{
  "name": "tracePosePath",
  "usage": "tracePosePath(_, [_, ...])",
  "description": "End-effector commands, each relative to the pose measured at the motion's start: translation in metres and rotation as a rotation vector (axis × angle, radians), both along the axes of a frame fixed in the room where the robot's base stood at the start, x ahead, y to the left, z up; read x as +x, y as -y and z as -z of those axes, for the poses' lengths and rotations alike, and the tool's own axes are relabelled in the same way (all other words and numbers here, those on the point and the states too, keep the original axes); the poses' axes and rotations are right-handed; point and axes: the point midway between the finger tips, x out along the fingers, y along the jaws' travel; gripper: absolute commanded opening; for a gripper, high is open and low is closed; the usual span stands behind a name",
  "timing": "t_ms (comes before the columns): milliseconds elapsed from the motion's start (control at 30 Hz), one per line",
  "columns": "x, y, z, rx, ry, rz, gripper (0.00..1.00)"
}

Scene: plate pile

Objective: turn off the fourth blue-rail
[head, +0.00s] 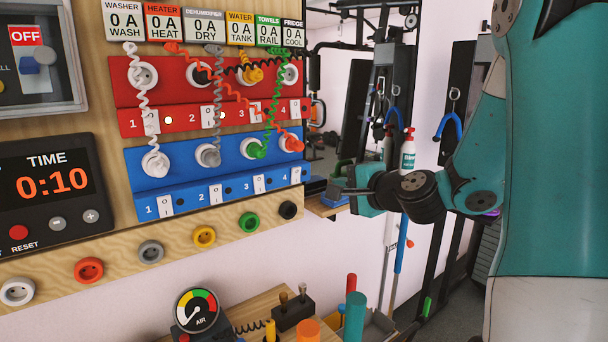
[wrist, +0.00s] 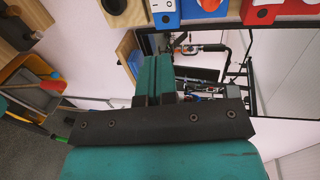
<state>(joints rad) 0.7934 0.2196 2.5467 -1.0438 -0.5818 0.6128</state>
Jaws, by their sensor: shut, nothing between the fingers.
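The blue rail (head: 190,195) is on the wooden panel below the red rail, with switches numbered 1 to 4. Its fourth switch (head: 296,175) is a small white rocker at the right end; its position is too small to tell. A red plug (head: 292,143) sits in the socket above it. In the wrist view, the blue rail's end (wrist: 164,8) with a white switch (wrist: 165,18) shows at the top. My gripper (head: 345,191) is shut and empty, to the right of the panel's edge and apart from the switch. Its teal fingers (wrist: 154,72) show in the wrist view.
The red rail (head: 180,122) is just above, with coiled cords hanging between the rails. Coloured sockets line the panel below. A table (head: 262,303) with a gauge stands below. A small wooden shelf (head: 324,209) with a blue item is beside my gripper.

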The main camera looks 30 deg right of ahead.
Motion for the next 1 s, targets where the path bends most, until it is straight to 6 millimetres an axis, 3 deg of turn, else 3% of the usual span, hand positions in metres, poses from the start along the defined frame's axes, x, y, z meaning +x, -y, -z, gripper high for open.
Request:
tracePosePath(267, [0.023, -0.002, -0.001, 0.005, -0.005, -0.004, 0.00])
tracePosePath(700, [0.112, -0.005, 0.012, -0.003, -0.001, -0.005, 0.00])
tracePosePath(1000, [0.136, -0.006, 0.013, -0.001, -0.001, -0.002, 0.00])
